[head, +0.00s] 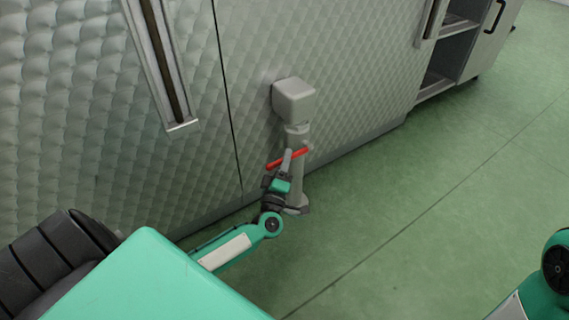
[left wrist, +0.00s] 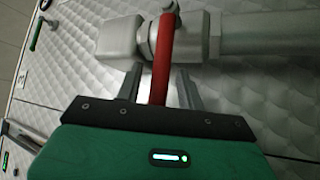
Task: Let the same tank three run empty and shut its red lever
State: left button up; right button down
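The red lever (head: 297,155) sits on a grey outlet valve (head: 294,101) on the quilted metal tank front (head: 340,60). In the head view the lever lies slightly tilted across the downward pipe (head: 298,185). My left gripper (head: 286,163) is at the lever. In the left wrist view the red lever (left wrist: 162,55) runs between the two fingers of my left gripper (left wrist: 158,88), with a gap on each side. The fingers are open around it. My right gripper is out of view.
A long metal-framed gauge strip (head: 163,60) runs down the tank front at left. A grey open-shelved cabinet (head: 455,45) stands at back right. The green tiled floor (head: 430,190) is clear. A green handle (left wrist: 36,33) shows at upper left in the wrist view.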

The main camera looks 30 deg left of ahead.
pick_arm(q)
jog(key=shift+w, duration=0.15)
jog(key=shift+c, duration=0.2)
grip_shut()
jog(key=shift+r, duration=0.1)
